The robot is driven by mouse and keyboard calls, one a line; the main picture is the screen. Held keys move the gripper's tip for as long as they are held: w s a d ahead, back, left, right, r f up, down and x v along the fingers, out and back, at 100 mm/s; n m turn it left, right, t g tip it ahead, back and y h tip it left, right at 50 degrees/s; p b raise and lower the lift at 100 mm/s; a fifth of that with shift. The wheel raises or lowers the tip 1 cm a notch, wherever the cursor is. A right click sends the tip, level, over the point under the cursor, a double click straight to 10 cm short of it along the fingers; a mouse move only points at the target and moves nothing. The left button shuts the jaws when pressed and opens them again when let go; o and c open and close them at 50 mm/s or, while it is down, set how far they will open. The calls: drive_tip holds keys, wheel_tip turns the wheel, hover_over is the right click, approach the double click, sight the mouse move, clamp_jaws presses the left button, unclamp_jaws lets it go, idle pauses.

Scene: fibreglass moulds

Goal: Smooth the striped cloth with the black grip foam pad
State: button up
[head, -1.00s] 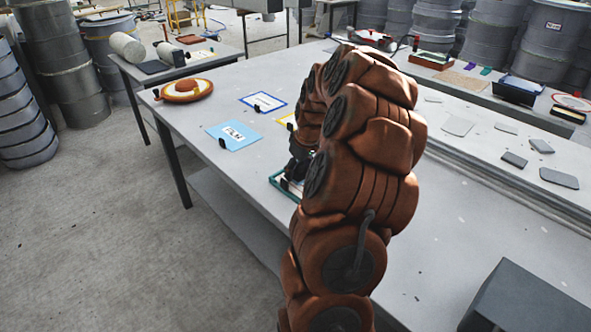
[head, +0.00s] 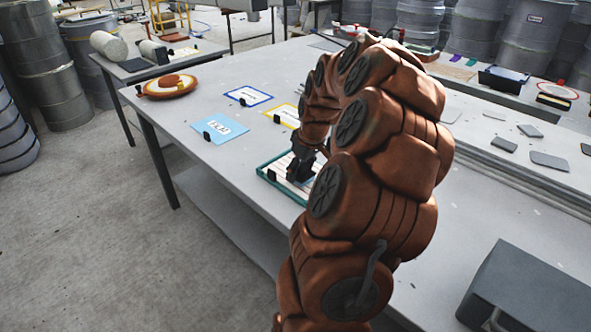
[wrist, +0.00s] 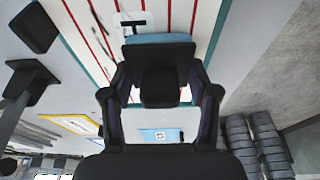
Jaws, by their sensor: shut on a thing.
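The striped cloth (wrist: 185,15), white with thin red stripes, lies inside a teal frame (wrist: 221,28) in the wrist view. In the head view the cloth (head: 284,171) is partly hidden behind my arm. My gripper (wrist: 160,85) is shut on the black grip foam pad (wrist: 158,50), which has a black handle and a blue foam edge. The pad is over the cloth; I cannot tell whether the foam touches it. In the head view my gripper (head: 301,166) is at the framed cloth, and the pad is hard to make out there.
A blue card (head: 219,128), a yellow-edged card (head: 287,116), a blue-edged card (head: 248,95) and an orange round piece (head: 171,86) lie farther along the table. A dark grey box (head: 530,290) is at the lower right. The table's left edge is close to the frame.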

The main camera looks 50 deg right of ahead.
drive_tip(key=shift+s+a+f+b, duration=0.1)
drive_tip(key=shift+s+b, duration=0.8)
drive_tip(key=shift+s, duration=0.2)
drive_tip(key=shift+s+a+f+b, duration=0.1)
drive_tip(key=shift+s+a+b, duration=0.05)
drive_tip(key=shift+s+b, duration=0.85)
drive_tip(key=shift+s+a+f+b, duration=0.1)
drive_tip(key=shift+s+b, duration=0.7)
drive_tip(key=shift+s, duration=0.4)
drive_tip(key=shift+r, duration=0.15)
